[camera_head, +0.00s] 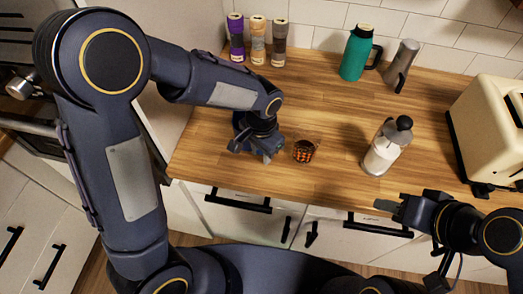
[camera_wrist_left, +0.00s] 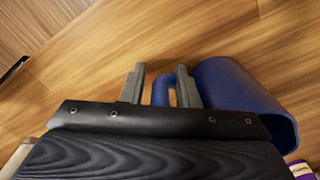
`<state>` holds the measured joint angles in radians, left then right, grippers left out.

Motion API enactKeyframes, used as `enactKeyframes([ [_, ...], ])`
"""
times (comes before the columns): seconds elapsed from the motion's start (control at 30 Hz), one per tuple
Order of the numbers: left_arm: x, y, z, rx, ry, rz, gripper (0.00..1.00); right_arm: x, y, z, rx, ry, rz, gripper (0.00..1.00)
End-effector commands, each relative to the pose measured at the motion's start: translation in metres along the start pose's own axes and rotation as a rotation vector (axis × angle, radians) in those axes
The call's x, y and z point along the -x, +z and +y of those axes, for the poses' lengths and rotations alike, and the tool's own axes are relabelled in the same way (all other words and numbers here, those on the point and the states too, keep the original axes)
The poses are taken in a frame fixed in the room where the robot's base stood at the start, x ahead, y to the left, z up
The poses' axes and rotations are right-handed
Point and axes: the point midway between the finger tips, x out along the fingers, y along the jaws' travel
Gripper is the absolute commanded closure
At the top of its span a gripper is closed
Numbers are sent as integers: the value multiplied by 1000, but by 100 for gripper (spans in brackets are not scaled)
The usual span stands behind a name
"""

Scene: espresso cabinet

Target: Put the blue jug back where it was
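The blue jug (camera_wrist_left: 235,85) lies to the right of my left gripper in the left wrist view, its handle (camera_wrist_left: 160,92) facing the gripper. My left gripper (camera_wrist_left: 160,85) has its two fingers apart, with the handle's outer bar between them and the right finger overlapping the handle's opening. I cannot tell whether either finger touches it. In the head view my left gripper (camera_head: 262,155) is low over the left part of the counter, and the arm and hand mostly hide the jug. My right gripper (camera_head: 388,206) is in front of the counter's front edge; its finger gap is unclear.
A small glass with dark contents (camera_head: 305,151) stands just right of my left gripper. A white press with a black lid (camera_head: 382,155) stands further right. Spice jars (camera_head: 258,40), a teal flask (camera_head: 356,55) and a grey jug (camera_head: 402,62) stand behind. A cream toaster (camera_head: 488,125) is at right.

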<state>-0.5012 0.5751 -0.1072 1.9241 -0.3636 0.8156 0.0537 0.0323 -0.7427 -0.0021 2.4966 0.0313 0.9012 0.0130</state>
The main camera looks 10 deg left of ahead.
Motion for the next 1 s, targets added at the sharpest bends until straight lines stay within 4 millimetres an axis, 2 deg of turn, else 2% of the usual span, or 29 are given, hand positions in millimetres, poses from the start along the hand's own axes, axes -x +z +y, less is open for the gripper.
enactKeyframes([
  [0.27,1,0,0,0,0,0,64,0,0,0,0,0,0,64],
  [0.43,12,-1,0,1,-1,2,64,3,-2,-1,0,0,1,64],
  [0.8,88,-1,0,0,0,6,64,0,0,0,0,0,0,64],
  [1.0,116,-1,0,0,-1,2,64,0,0,0,0,0,0,64],
])
